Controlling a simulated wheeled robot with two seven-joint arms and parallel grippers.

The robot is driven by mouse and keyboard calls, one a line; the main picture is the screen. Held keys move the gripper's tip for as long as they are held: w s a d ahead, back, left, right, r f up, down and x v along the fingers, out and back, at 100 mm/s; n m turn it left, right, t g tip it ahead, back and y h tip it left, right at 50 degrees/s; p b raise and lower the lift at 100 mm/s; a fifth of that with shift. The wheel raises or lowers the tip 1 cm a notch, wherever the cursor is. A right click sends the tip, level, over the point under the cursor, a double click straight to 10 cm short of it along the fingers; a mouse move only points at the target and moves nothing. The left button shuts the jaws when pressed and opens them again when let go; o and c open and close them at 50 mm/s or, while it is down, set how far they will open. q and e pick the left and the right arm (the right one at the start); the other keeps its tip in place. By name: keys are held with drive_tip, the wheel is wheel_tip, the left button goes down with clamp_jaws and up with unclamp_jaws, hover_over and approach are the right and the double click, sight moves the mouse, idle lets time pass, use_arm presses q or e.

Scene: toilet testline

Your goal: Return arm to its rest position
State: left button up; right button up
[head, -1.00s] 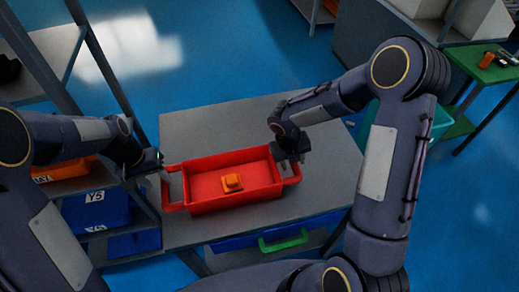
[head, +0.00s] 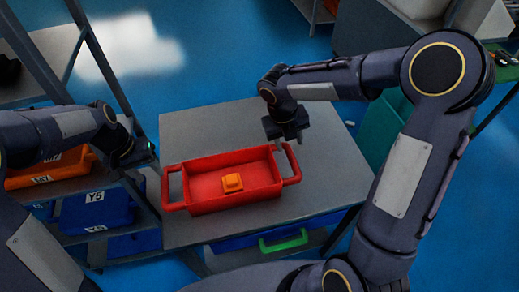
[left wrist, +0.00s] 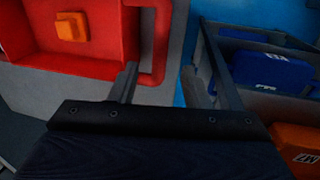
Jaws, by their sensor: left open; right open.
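A red tray (head: 208,205) with a handle at each end sits on the grey table. An orange block (head: 232,183) lies inside it. Both also show at the upper left of the left wrist view, the tray (left wrist: 108,68) and the block (left wrist: 72,27). My left gripper (head: 146,163) is at the table's left edge, left of the tray and apart from its left handle. In the left wrist view its two fingers (left wrist: 169,87) are spread with nothing between them. My right gripper (head: 291,139) is open and empty above the table, behind the tray's right handle.
A shelf with an orange bin (head: 50,168) and a blue bin (head: 95,210) labelled Y5 stands left of the table (head: 325,165), close to my left arm. A green handle (head: 284,241) shows below the table's front. The table's back left is clear.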

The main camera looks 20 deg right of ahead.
drive_tip(key=shift+a+r, duration=0.1)
drive_tip(key=shift+r, duration=0.4)
